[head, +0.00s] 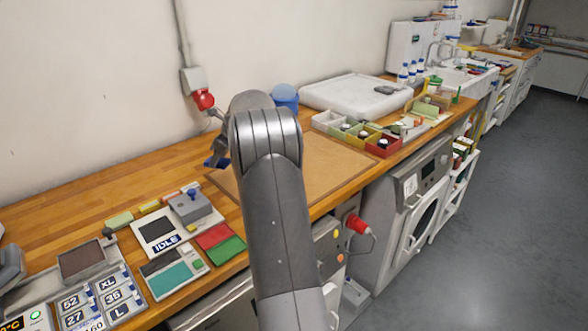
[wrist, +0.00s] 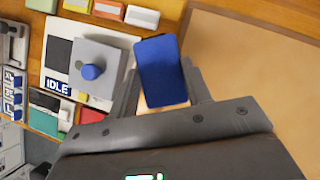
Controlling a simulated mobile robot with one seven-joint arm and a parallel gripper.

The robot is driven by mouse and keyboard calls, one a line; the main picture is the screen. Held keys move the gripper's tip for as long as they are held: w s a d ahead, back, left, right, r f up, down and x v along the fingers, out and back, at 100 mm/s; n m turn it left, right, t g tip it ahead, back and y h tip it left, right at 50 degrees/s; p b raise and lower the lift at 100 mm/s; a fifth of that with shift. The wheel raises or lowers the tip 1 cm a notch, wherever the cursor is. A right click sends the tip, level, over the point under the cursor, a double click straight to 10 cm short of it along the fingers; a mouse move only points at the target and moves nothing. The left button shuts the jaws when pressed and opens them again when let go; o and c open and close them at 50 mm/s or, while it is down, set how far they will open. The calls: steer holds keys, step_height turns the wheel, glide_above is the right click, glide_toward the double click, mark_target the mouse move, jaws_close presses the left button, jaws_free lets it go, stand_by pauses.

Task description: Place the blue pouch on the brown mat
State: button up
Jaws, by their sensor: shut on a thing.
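The blue pouch (wrist: 160,68) is between the two fingers of my gripper (wrist: 160,84) in the wrist view, and the gripper is shut on it. In the head view only a small blue part of the pouch (head: 211,162) shows beside my gripper (head: 219,152), which my arm mostly hides. The brown mat (head: 335,158) lies flat on the wooden worktop, partly hidden by my arm. In the wrist view the mat (wrist: 250,62) is to the right of the pouch, and its visible surface is bare. The pouch's height above the worktop is hard to tell.
A grey device with a blue knob (wrist: 92,70) and an IDLE panel (head: 160,231) stand left of the mat. Red and green pads (head: 219,244) lie near the front edge. Small open bins (head: 381,146) stand at the mat's right, with a white tray (head: 345,92) behind.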

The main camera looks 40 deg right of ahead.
steer(key=s+d+m+t+h, duration=0.1)
steer(key=s+d+m, duration=0.2)
steer(key=s+d, duration=0.35)
steer(key=s+d+m+h, duration=0.2)
steer(key=s+d+m, duration=0.15)
steer(key=d, duration=0.55)
steer(key=shift+n, duration=0.35)
steer(key=w+a+f, duration=0.1)
steer(key=w+f, duration=0.1)
steer(key=w, duration=0.1)
steer(key=w+a+f, duration=0.2)
steer(key=w, duration=0.1)
steer(key=w+a+f, duration=0.2)
steer(key=shift+w+a+f, duration=0.15)
steer(key=shift+w+f, duration=0.2)
steer(key=shift+w, duration=0.05)
steer(key=shift+f, duration=1.95)
steer(key=shift+f, duration=0.1)
steer(key=o, duration=1)
